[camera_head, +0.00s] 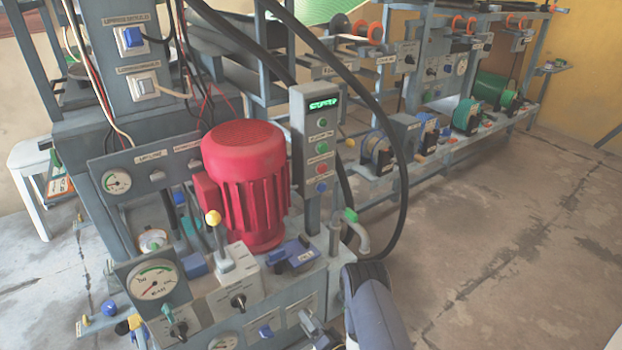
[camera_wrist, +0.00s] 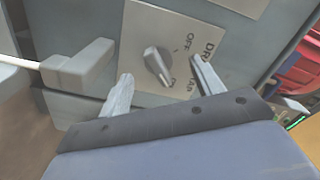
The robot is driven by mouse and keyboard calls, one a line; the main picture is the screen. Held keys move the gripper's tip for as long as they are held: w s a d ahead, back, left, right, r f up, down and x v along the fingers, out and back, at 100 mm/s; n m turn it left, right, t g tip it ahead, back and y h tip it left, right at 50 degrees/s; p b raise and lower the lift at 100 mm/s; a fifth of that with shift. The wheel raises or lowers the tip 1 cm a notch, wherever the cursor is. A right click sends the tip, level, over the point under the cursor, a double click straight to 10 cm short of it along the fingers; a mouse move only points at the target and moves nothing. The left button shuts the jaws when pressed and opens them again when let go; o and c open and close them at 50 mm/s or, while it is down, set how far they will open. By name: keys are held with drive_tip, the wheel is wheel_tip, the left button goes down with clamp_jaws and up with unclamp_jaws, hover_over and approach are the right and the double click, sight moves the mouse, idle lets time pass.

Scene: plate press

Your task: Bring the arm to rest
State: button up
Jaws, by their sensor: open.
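In the wrist view my gripper (camera_wrist: 161,70) is open, with one grey finger at the left and one at the right. A grey rotary knob (camera_wrist: 157,62) on a light label plate (camera_wrist: 185,35) shows between the fingertips. Neither finger appears to touch the knob. The plate reads "OFF" beside the knob; its other lettering is partly hidden by the right finger. In the head view my dark blue-grey arm (camera_head: 372,305) comes up at the lower middle, close to the front right corner of the press bench. The fingertips are not clear there.
A red motor (camera_head: 246,180) stands on the bench, beside a button column (camera_head: 316,150) with a lit green display. A yellow-tipped lever (camera_head: 215,232) and a gauge (camera_head: 152,283) are at the front. Black hoses (camera_head: 402,190) loop near my arm. Concrete floor (camera_head: 500,250) is free at right.

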drive_tip(key=shift+n+p, duration=0.45)
drive_tip(key=shift+n, duration=0.75)
drive_tip(key=shift+r, duration=0.1)
